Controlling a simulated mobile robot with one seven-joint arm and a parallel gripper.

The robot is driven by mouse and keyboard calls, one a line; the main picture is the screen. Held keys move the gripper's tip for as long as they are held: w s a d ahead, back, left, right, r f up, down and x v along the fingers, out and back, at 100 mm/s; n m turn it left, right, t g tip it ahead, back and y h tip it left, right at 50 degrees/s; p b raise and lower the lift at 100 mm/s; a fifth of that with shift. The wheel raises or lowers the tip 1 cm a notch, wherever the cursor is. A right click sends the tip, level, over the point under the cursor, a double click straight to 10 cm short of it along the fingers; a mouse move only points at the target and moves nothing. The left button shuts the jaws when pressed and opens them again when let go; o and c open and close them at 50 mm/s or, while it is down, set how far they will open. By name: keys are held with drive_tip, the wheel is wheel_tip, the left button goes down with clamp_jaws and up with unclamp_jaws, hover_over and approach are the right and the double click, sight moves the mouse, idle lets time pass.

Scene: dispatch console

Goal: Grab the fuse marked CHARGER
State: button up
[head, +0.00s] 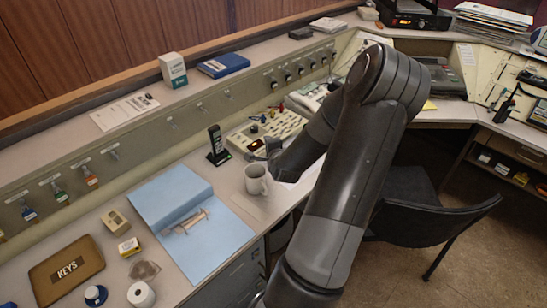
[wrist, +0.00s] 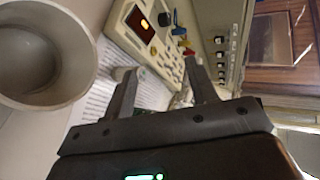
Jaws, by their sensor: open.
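My gripper (head: 272,148) is open over the desk, just behind the white mug (head: 256,180). In the wrist view my gripper (wrist: 160,78) has its two fingers apart with nothing held between them. I cannot make out any fuse marked CHARGER in the head view.
The mug (wrist: 45,55) stands close to the left finger. The console panel (wrist: 150,40) with knobs and a red display lies just beyond the fingers. A handset (head: 217,146) stands upright left of the console. A blue folder (head: 190,220) lies at the front left.

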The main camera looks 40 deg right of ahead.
drive_tip(key=s+f+m, duration=0.1)
drive_tip(key=f+m, duration=0.1)
drive_tip(key=m, duration=0.1)
drive_tip(key=s+d+f+m, duration=0.1)
drive_tip(key=f+m, duration=0.1)
drive_tip(key=m, duration=0.2)
drive_tip(key=s+f+m, duration=0.2)
drive_tip(key=m, duration=0.2)
drive_tip(key=shift+s+d, duration=0.1)
drive_tip(key=shift+d, duration=0.1)
drive_tip(key=shift+s+f+m, duration=0.25)
drive_tip(key=shift+m, duration=0.85)
drive_tip(key=m, duration=0.3)
drive_tip(key=shift+s+m, duration=0.4)
drive_tip(key=shift+w+t, duration=0.1)
drive_tip(key=shift+t, duration=0.2)
drive_tip(key=x, duration=1)
drive_tip(key=shift+w+f, duration=0.2)
drive_tip(key=shift+f, duration=0.05)
drive_tip(key=c, duration=1.1)
